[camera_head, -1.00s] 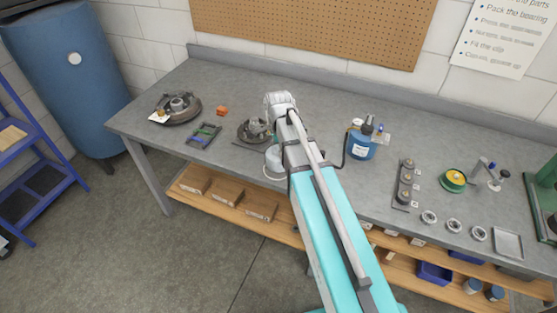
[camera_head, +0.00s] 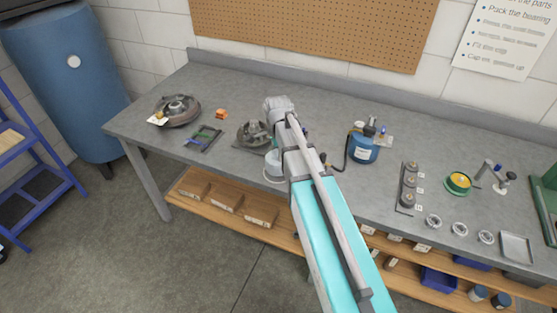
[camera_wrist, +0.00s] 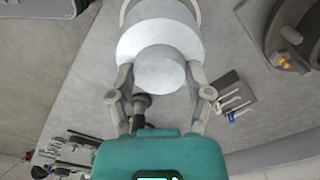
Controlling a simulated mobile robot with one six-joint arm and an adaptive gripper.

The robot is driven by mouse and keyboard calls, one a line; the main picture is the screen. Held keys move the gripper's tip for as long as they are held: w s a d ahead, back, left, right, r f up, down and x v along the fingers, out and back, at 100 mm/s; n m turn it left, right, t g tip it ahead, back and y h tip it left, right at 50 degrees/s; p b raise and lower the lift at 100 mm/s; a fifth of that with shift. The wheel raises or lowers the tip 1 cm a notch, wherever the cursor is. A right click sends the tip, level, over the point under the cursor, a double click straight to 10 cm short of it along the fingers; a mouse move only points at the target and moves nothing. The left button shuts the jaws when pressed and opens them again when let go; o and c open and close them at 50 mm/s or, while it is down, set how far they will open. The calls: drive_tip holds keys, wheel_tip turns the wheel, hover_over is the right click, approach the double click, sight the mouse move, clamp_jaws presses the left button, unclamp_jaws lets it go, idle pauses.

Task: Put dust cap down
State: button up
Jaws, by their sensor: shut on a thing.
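In the wrist view, my gripper (camera_wrist: 160,85) has its two fingers on either side of a pale grey round dust cap (camera_wrist: 160,68) and is shut on it. A wider white disc shows right behind the cap; I cannot tell if it is the cap's flange or a separate part. In the head view my arm crosses the bench front and hides most of the gripper. A hub (camera_head: 252,132) sits on the bench just left of my arm's end. Any contact between cap and bench is hidden.
A brake drum (camera_head: 176,110), an orange block (camera_head: 221,113) and a dark tray (camera_head: 204,138) lie on the bench's left. Bare bench lies along the back.

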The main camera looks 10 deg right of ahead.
drive_tip(key=shift+f+b, duration=0.9)
drive_tip(key=shift+f, duration=0.3)
drive_tip(key=shift+f, duration=0.2)
drive_tip(key=o, duration=1.2)
drive_tip(key=shift+r, duration=0.1)
drive_tip(key=shift+r, duration=0.1)
wheel_tip(320, 180, up, 12)
drive_tip(key=p, duration=1.2)
drive_tip(key=shift+s, duration=0.1)
